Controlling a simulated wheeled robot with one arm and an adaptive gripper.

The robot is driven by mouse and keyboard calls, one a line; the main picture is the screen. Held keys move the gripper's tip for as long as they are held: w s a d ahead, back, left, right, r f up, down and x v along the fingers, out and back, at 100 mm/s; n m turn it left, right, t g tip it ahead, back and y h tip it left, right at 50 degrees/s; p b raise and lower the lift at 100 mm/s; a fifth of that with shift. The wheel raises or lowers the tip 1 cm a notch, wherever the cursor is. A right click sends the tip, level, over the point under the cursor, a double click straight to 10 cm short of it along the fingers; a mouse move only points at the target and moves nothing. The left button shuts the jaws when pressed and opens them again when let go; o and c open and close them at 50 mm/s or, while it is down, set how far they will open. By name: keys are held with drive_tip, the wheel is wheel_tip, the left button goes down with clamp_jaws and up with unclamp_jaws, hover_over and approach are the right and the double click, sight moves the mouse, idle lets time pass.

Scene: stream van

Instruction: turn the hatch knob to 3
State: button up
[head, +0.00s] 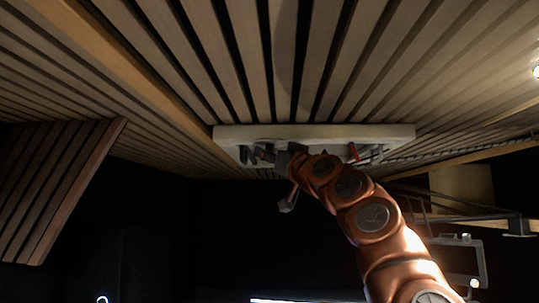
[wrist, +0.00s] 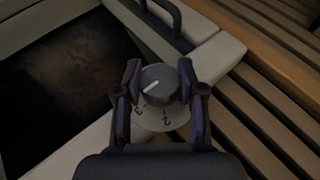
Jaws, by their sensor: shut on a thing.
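The hatch knob (wrist: 158,76) is a dark grey round knob with a white pointer line, seen in the wrist view. It sits over a pale dial (wrist: 154,118) where a 3 and a 2 can be read. The pointer line lies toward the lower left, on the side of the 3 and a little above it. My gripper (wrist: 158,82) is shut on the knob, one finger on its left and one on its right. In the head view my gripper (head: 270,156) is up at the pale hatch frame (head: 330,133); the knob cannot be made out there.
A dark hatch pane (wrist: 65,85) lies left of the knob, inside the pale frame. A dark curved handle (wrist: 162,18) is just beyond the knob. Wooden slats (wrist: 265,110) run along the right. A small red part (head: 354,152) shows on the frame in the head view.

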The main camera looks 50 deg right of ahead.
idle(0.3)
drive_tip(key=o, duration=1.2)
drive_tip(key=shift+c, duration=0.2)
drive_tip(key=v, duration=1.2)
